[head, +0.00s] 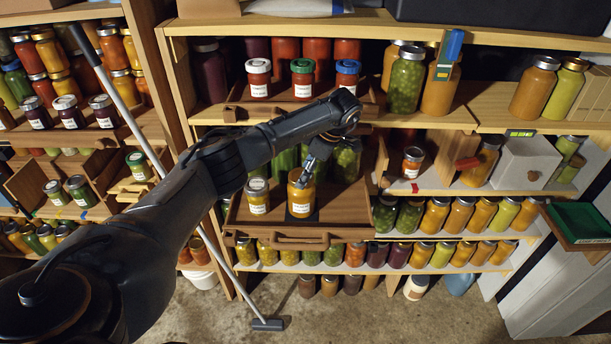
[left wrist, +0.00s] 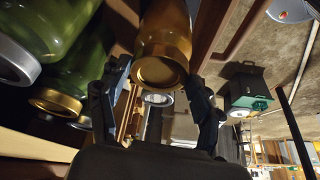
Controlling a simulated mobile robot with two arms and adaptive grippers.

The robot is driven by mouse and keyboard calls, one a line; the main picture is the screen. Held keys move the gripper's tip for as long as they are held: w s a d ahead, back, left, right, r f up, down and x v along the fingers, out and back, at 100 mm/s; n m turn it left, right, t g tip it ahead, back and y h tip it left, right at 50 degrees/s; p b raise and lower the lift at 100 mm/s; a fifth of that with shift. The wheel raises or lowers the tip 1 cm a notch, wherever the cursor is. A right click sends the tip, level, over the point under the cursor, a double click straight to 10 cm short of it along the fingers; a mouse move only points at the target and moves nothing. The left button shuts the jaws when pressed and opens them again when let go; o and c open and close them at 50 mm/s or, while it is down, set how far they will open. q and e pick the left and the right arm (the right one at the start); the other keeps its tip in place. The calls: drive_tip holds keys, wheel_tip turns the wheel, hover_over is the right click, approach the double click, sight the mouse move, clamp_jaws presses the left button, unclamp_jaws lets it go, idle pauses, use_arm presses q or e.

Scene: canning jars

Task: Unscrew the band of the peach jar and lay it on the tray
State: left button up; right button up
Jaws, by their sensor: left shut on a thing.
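The peach jar (head: 300,198), amber with a pale label, stands upright on a pulled-out wooden drawer in the middle of the shelf. In the left wrist view the amber jar (left wrist: 166,32) ends in a gold band (left wrist: 160,73) between my fingers. My left gripper (head: 306,172) reaches down to the jar's top and is shut on the band; the fingers partly hide it in the head view. The left gripper also shows in the left wrist view (left wrist: 158,90). A tray with a green floor (head: 580,222) stands out at the far right. My right gripper is not in view.
A jar with a pale lid (head: 257,196) stands close left of the peach jar. The drawer (head: 345,205) has bare wood at right. Above it, another drawer holds three labelled jars. Full shelves surround it; a mop handle (head: 107,85) leans at left.

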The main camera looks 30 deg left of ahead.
use_arm(q)
drive_tip(key=shift+f+n, duration=0.25)
drive_tip(key=shift+n, duration=0.35)
drive_tip(key=shift+r+n+g+h, duration=0.15)
drive_tip(key=shift+n+g+h, duration=0.15)
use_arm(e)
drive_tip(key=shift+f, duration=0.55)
